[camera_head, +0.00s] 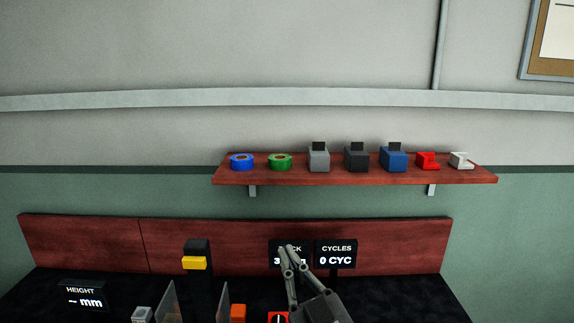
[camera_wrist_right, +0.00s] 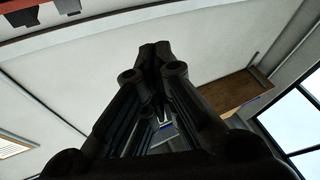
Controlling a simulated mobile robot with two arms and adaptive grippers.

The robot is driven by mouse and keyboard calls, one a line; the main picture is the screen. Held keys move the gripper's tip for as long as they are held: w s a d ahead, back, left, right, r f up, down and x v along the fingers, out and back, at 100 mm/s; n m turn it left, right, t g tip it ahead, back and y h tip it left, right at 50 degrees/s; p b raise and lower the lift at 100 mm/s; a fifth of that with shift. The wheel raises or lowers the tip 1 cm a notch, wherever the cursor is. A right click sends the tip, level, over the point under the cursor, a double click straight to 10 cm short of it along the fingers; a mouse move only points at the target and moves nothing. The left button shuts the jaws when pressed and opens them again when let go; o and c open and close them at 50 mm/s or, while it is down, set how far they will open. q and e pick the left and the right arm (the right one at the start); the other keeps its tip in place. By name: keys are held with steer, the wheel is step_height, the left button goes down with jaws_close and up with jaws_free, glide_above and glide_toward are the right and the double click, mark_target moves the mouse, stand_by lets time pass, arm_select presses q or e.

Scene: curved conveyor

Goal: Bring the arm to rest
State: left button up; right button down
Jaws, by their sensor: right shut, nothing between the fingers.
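My right gripper (camera_head: 288,252) shows at the bottom middle of the head view, pointing up in front of a black display. Its fingers are shut with nothing between them. In the right wrist view the shut fingers (camera_wrist_right: 156,48) point up, with the wall and ceiling area behind them. My left gripper is in neither view.
A wooden shelf (camera_head: 360,177) on the wall holds tape rolls, several small blocks, and red and white parts. Below stand a height display (camera_head: 81,296), a yellow-and-black device (camera_head: 195,263), an orange block (camera_head: 238,312) and a cycles display (camera_head: 336,253). The dark tabletop's right side (camera_head: 415,300) looks clear.

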steer(key=s+d+f+m+g+h, duration=0.35)
steer(key=d+f, duration=0.35)
steer(key=f, duration=0.4)
steer(key=s+d+f+m+g+h, duration=0.2)
steer(key=d+f+g+h, duration=0.3)
steer(key=f, duration=0.6)
steer(key=s+d+f+g, duration=0.4)
steer(key=s+f, duration=0.2)
steer(key=s, duration=0.4)
steer(key=s+d+f+g, duration=0.35)
steer(key=s+f, duration=0.25)
steer(key=s, duration=0.3)
steer(key=s+f+g, duration=0.1)
steer(key=s+f, duration=0.1)
steer(key=f, duration=1.2)
steer(key=s+f+g, duration=0.1)
steer(key=s+f, duration=0.1)
steer(key=f, duration=1.3)
steer(key=s+d+f, duration=0.3)
steer(key=s+f, duration=1)
steer(key=s, duration=0.2)
steer(key=shift+s+d+f+g+h, duration=0.2)
steer(key=shift+s+f+g+h, duration=0.1)
steer(key=shift+g+h, duration=0.1)
